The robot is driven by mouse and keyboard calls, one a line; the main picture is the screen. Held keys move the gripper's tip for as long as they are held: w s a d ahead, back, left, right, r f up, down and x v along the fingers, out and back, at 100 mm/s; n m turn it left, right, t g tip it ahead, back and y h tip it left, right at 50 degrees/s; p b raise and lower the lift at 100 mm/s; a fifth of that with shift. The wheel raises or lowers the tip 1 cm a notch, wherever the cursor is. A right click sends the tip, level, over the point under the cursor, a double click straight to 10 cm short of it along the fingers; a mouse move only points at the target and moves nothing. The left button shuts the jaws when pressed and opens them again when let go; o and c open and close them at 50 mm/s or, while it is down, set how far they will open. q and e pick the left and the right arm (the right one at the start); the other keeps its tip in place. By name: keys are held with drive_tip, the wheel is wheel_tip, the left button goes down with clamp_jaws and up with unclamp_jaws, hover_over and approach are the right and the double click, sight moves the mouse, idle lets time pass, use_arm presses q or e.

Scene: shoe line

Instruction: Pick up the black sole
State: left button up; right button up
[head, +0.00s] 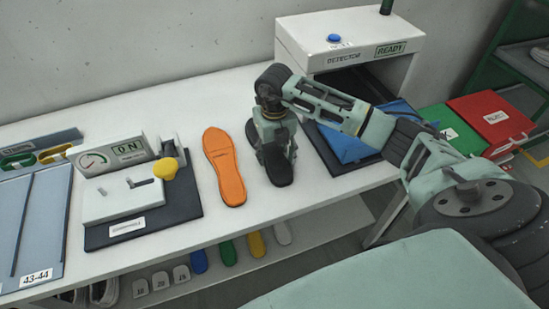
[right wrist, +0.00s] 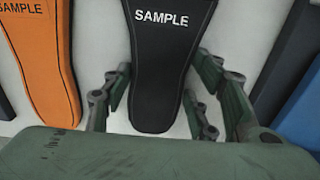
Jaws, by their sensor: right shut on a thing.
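The black sole (head: 281,174) lies on the white table, to the right of the orange sole (head: 225,165). My right gripper (head: 275,150) points down over it and hides much of it. In the right wrist view the black sole (right wrist: 160,62) bears a white SAMPLE label and stands between the fingers of the gripper (right wrist: 157,95), which is shut on it. The orange sole (right wrist: 45,62) is to its left there, apart from the gripper. I cannot tell whether the black sole is clear of the table. My left gripper is not in view.
A detector box (head: 350,35) reading READY stands at the back right, with a blue item (head: 345,146) in front. A gauge device with a yellow knob (head: 166,168) is at the left. Green (head: 452,130) and red (head: 492,118) bins stand beyond the table's right end.

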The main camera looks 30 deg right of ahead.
sight(274, 156)
drive_tip(key=c, duration=0.3)
drive_tip(key=shift+w+r, duration=0.1)
drive_tip(key=shift+r, duration=0.45)
wheel_tip(274, 156, up, 3)
drive_tip(key=shift+f+b, duration=0.1)
drive_tip(key=shift+b, duration=0.75)
drive_tip(key=shift+s+d+r+b, duration=0.15)
drive_tip(key=shift+s+r+b, duration=0.3)
drive_tip(key=shift+s+r, duration=1.15)
drive_tip(key=shift+s+d+r+b, duration=0.2)
drive_tip(key=shift+s+r+b, duration=0.45)
drive_tip(key=shift+s, duration=1.7)
drive_tip(key=shift+s+d+r+b, duration=0.15)
drive_tip(key=shift+s+r+b, duration=0.1)
drive_tip(key=shift+s+r, duration=1.4)
